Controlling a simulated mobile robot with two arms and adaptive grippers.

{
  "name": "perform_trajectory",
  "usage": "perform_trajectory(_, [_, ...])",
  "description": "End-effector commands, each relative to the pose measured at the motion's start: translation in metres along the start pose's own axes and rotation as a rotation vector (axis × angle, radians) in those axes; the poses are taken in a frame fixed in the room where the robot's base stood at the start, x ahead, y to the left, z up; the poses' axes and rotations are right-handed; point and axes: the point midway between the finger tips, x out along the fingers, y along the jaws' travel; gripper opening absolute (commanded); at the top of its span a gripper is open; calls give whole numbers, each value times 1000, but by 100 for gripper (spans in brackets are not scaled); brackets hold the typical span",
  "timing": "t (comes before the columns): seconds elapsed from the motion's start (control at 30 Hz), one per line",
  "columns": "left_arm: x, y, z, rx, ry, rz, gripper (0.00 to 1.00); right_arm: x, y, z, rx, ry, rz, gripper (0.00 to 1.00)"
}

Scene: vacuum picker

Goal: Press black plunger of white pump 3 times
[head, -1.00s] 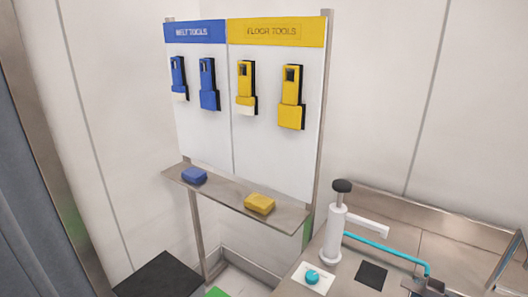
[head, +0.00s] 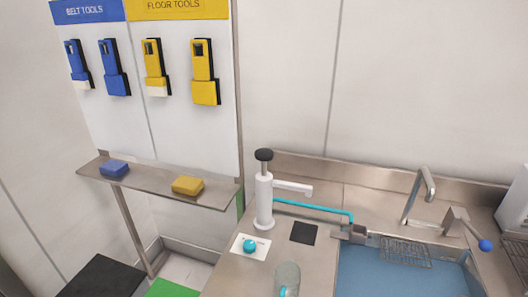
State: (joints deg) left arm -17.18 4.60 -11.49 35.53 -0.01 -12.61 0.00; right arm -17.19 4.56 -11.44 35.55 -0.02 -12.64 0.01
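The white pump (head: 264,201) stands upright on the steel counter, left of the sink. Its black plunger (head: 264,155) is a round knob on top, raised above the white body on a short stem. A white spout (head: 293,187) points right from the pump. Neither of my grippers shows in the head view.
A blue-bottomed sink (head: 385,275) with a tap (head: 420,190) lies right of the pump. A clear cup (head: 287,279), a white card with a teal knob (head: 250,246) and a black square (head: 304,232) are near the pump. A shelf (head: 145,184) holds blue and yellow blocks.

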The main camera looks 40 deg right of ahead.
Motion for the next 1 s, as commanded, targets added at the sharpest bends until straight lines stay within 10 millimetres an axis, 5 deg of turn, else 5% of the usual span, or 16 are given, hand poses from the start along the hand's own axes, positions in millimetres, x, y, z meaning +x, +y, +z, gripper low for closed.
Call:
perform_trajectory(0.33, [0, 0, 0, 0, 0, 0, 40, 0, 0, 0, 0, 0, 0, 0])
perform_trajectory(1.0, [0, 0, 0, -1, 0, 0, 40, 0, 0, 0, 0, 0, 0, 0])
